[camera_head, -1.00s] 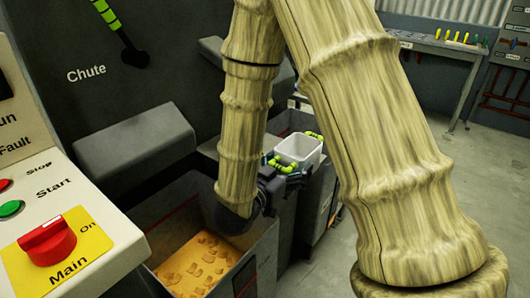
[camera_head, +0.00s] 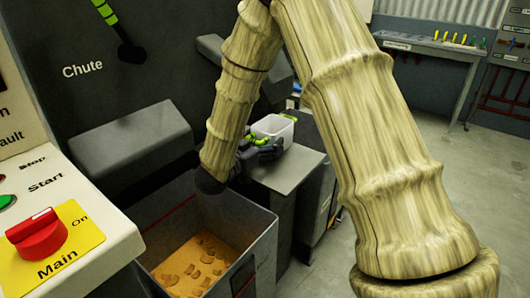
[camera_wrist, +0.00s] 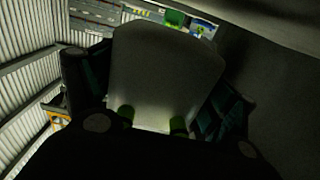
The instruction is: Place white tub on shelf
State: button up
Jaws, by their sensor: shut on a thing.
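The white tub (camera_head: 275,130) is upright beside the dark machine, in the middle of the head view. My gripper (camera_head: 262,142) is shut on it, with green-tipped fingers at its rim. In the wrist view the tub (camera_wrist: 160,75) appears as a large pale shape between the dark fingers. A flat grey shelf-like top (camera_head: 290,172) lies just below and in front of the tub in the head view. I cannot tell whether the tub touches it or hangs above it. My forearm and hand hide part of the tub's near side.
An open grey bin (camera_head: 262,232) with brown flakes (camera_head: 200,262) stands below my wrist. A control panel with a red Main switch (camera_head: 38,234) is at the left. A workbench (camera_head: 432,48) stands at the back right. The floor (camera_head: 420,150) there is clear.

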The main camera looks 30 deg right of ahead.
jog(key=shift+f+b, duration=0.4)
jog(key=shift+f, duration=1.35)
jog(key=shift+f, duration=0.1)
jog(key=o, duration=0.9)
jog(key=shift+o, duration=0.2)
jog(key=shift+s+a, duration=0.1)
jog(key=shift+a, duration=0.15)
jog(key=p+v, duration=0.2)
jog(key=v, duration=0.9)
jog(key=shift+a, duration=0.3)
jog(key=shift+s, duration=0.1)
